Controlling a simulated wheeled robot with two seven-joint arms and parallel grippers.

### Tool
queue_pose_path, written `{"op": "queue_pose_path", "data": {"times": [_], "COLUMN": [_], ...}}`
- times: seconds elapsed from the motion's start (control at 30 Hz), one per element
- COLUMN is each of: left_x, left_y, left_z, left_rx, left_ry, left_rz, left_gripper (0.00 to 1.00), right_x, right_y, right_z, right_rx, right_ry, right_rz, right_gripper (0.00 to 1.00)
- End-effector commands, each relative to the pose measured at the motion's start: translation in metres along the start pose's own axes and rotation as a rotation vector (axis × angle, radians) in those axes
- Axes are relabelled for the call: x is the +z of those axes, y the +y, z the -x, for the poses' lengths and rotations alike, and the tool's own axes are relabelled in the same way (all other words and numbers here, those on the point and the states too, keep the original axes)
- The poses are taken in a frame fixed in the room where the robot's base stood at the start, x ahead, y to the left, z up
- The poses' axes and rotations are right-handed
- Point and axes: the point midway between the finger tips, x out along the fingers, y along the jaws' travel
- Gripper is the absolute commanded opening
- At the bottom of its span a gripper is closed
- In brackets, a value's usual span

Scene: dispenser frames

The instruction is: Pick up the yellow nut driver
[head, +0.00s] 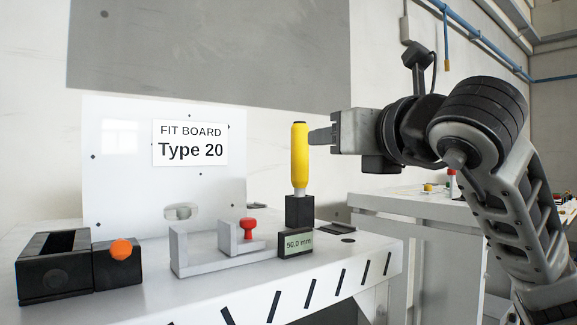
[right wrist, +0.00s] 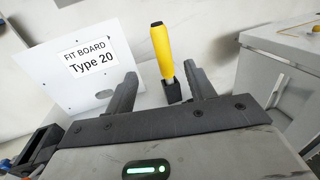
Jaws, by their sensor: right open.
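The yellow nut driver (head: 300,160) stands upright in a black holder (head: 299,211) on the white bench, its yellow handle up and its metal shank in the holder. In the right wrist view the nut driver (right wrist: 162,50) shows between the two fingers. My right gripper (head: 312,137) comes in from the right at the height of the handle, its fingertips at the handle's right edge. It is open, with a wide gap between the fingers in the right wrist view (right wrist: 160,70). I cannot tell whether a finger touches the handle. My left gripper is not in view.
A grey gauge (head: 205,250) with a red knob and a 50.0 mm display (head: 297,243) stand in front of the holder. A black block with an orange ball (head: 121,249) sits left. The fit board (head: 120,190) stands behind. A second bench (head: 420,205) is at right.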

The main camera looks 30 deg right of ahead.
Motion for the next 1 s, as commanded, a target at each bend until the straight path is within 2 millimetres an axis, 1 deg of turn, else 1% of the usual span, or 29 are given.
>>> {"op": "queue_pose_path", "data": {"times": [0.03, 0.2, 0.33, 0.43, 0.57, 0.67, 0.83, 0.9, 1.0], "left_x": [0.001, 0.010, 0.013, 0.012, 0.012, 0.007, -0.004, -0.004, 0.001], "left_y": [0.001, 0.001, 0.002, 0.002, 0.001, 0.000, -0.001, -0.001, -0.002], "left_z": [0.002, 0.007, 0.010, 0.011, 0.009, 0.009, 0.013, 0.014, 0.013], "left_rx": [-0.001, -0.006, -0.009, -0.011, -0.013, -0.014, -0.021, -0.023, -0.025], "left_ry": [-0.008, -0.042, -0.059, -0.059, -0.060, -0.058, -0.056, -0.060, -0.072], "left_rz": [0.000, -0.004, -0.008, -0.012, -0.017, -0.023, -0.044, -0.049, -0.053], "left_gripper": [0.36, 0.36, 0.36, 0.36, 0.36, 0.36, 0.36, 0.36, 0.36], "right_x": [-0.001, 0.000, -0.001, -0.001, -0.002, -0.002, -0.004, -0.004, -0.005], "right_y": [0.001, 0.001, 0.001, 0.001, 0.001, 0.000, -0.002, -0.002, -0.001], "right_z": [-0.011, -0.049, -0.074, -0.087, -0.095, -0.103, -0.129, -0.138, -0.146], "right_rx": [0.001, 0.002, 0.003, 0.004, 0.003, 0.003, 0.003, 0.004, 0.005], "right_ry": [0.008, 0.008, 0.009, 0.006, 0.005, 0.006, 0.008, 0.006, 0.005], "right_rz": [0.001, 0.002, 0.002, 0.002, 0.003, 0.003, 0.004, 0.002, 0.002], "right_gripper": [0.54, 0.54, 0.54, 0.54, 0.54, 0.54, 0.54, 0.54, 0.54]}}
